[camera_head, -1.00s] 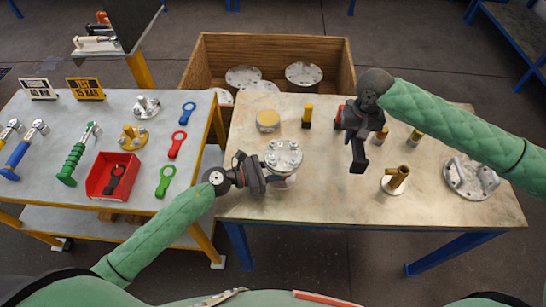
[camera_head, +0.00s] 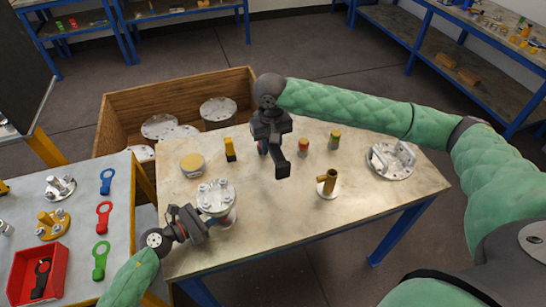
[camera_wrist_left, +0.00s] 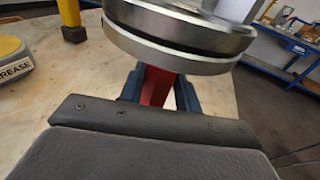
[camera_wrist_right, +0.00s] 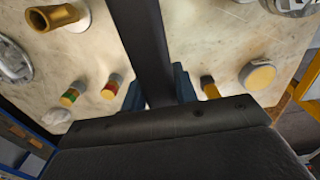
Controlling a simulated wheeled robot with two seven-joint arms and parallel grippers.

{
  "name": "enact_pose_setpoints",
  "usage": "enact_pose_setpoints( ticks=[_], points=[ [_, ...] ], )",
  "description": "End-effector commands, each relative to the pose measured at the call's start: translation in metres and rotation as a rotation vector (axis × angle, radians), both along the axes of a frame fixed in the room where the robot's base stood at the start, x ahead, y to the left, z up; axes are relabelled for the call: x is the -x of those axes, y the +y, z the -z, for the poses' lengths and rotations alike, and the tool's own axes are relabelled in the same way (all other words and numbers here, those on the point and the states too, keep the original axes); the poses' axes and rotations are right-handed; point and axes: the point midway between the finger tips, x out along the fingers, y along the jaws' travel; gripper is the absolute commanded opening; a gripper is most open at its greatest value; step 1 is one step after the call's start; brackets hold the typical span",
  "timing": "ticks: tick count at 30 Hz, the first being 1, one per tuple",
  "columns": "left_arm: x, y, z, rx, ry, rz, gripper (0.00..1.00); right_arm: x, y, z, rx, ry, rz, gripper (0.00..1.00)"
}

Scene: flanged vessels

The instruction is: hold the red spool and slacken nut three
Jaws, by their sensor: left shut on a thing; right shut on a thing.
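The spool (camera_head: 216,197) stands upright near the table's left front, with a round metal flange and several nuts on top. In the left wrist view its red body (camera_wrist_left: 156,86) shows under the flange (camera_wrist_left: 180,38). My left gripper (camera_head: 208,222) is shut on that red body from the front left. My right gripper (camera_head: 271,138) is shut on a dark bar-like tool (camera_head: 282,168), held over the table behind and right of the spool, apart from it. The tool also shows in the right wrist view (camera_wrist_right: 146,40). I cannot read which nut is number three.
The table's front right is clear.

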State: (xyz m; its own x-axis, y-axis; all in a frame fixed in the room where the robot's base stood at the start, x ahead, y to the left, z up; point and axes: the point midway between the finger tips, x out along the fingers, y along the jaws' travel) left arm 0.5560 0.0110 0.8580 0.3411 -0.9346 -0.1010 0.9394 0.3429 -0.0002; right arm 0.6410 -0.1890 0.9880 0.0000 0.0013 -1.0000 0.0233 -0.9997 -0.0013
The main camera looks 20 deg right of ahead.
Motion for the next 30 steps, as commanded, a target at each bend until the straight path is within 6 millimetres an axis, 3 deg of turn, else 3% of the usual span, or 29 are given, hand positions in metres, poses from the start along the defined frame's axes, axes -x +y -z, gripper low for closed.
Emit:
enact_pose_setpoints(
  ticks=[5,13,22,30],
  points=[
    [-0.001,0.0,-0.001,0.0,0.0,-0.001,0.14,-0.007,0.03,-0.028,-0.001,-0.003,-0.054,0.02],
    [-0.001,0.0,0.0,0.0,0.0,-0.001,0.14,0.007,0.075,-0.055,0.0,-0.003,-0.264,0.02],
    [-0.001,0.0,0.0,0.0,0.0,-0.001,0.14,0.03,0.098,-0.061,0.0,-0.001,-0.674,0.02],
    [0.0,0.0,0.0,0.0,0.0,-0.001,0.14,0.05,0.105,-0.056,0.0,-0.002,-1.091,0.02]
  ],
)
